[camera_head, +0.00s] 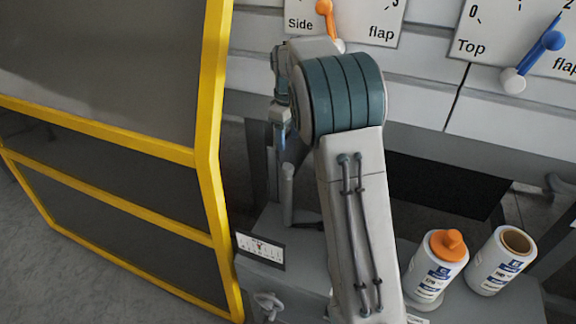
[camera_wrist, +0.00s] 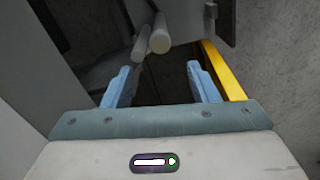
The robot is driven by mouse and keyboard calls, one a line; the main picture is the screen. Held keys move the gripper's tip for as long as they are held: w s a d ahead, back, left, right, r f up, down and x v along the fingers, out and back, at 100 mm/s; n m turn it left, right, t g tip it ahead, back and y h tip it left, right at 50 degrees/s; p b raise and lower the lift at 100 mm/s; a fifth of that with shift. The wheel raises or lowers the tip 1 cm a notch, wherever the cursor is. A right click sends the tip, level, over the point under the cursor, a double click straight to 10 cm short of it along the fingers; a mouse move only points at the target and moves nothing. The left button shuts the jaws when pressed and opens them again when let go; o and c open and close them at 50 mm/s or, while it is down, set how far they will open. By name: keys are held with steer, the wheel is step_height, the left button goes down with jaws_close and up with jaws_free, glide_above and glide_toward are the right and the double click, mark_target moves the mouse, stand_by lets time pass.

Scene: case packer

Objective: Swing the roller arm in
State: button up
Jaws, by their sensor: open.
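The roller arm shows in the wrist view as pale grey cylinders side by side, the nearer roller (camera_wrist: 160,36) ending just beyond the fingertips. In the head view a grey upright roller (camera_head: 287,195) stands above the machine's shelf, just below my gripper (camera_head: 281,128). In the wrist view my gripper (camera_wrist: 161,82) has its two blue fingers wide apart, with nothing between them. The rollers look apart from the fingers. My arm hides part of the machine behind it, and the roller arm's hinge cannot be made out.
A yellow-framed dark guard door (camera_head: 208,150) stands at the left. A side flap dial (camera_head: 352,22) and a top flap dial (camera_head: 510,45) are on the white panel. An orange-capped bottle (camera_head: 436,272) and an open-topped bottle (camera_head: 500,265) stand on the shelf right of my arm.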

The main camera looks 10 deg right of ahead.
mark_target(288, 166)
step_height(288, 166, down, 11)
steer(key=shift+r+p, duration=0.1)
steer(key=shift+p, duration=0.4)
jaws_close()
